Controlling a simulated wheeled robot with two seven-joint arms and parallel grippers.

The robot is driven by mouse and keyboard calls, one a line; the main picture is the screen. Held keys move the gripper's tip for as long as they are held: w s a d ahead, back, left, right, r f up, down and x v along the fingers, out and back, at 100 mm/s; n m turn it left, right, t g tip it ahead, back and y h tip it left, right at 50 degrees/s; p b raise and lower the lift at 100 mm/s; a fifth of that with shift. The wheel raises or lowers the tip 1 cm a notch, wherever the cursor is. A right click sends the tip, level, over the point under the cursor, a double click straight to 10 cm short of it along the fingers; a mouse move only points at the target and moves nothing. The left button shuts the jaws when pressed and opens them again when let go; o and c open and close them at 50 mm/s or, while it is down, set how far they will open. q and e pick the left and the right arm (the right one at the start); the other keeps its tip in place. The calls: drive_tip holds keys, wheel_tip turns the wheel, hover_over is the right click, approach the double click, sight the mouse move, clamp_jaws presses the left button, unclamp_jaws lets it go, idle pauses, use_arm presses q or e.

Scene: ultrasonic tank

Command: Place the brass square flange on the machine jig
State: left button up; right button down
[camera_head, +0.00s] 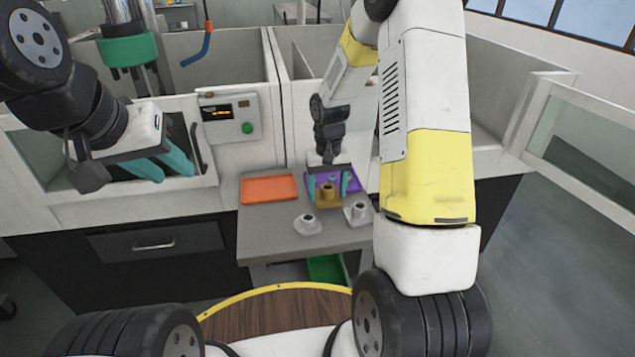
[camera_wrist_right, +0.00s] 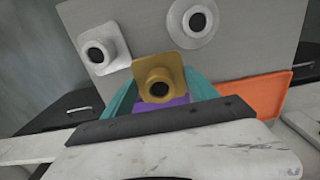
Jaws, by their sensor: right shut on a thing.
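The brass square flange (camera_head: 328,196) is gold-coloured with a round hub and a dark bore. My right gripper (camera_head: 328,187) is shut on it, with teal fingers at both sides, at the purple tray on the small grey table. In the right wrist view the flange (camera_wrist_right: 158,84) sits between the teal fingers, with purple behind it. I cannot tell whether it touches the tray. My left gripper (camera_head: 163,168) is open and empty in front of the machine at the left. I cannot make out the machine jig for certain.
The grey table (camera_head: 262,226) holds an orange tray (camera_head: 268,189), the purple tray (camera_head: 348,181), a white round flange (camera_head: 307,224) and a light square flange (camera_head: 358,213). A green bin (camera_head: 327,268) is below. A control box (camera_head: 229,117) is on the machine front. An open glazed door (camera_head: 585,140) stands right.

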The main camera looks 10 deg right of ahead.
sight(327, 199)
drive_tip(key=shift+f, duration=1.4)
drive_tip(key=shift+f, duration=0.15)
drive_tip(key=shift+c, duration=1.2)
unclamp_jaws()
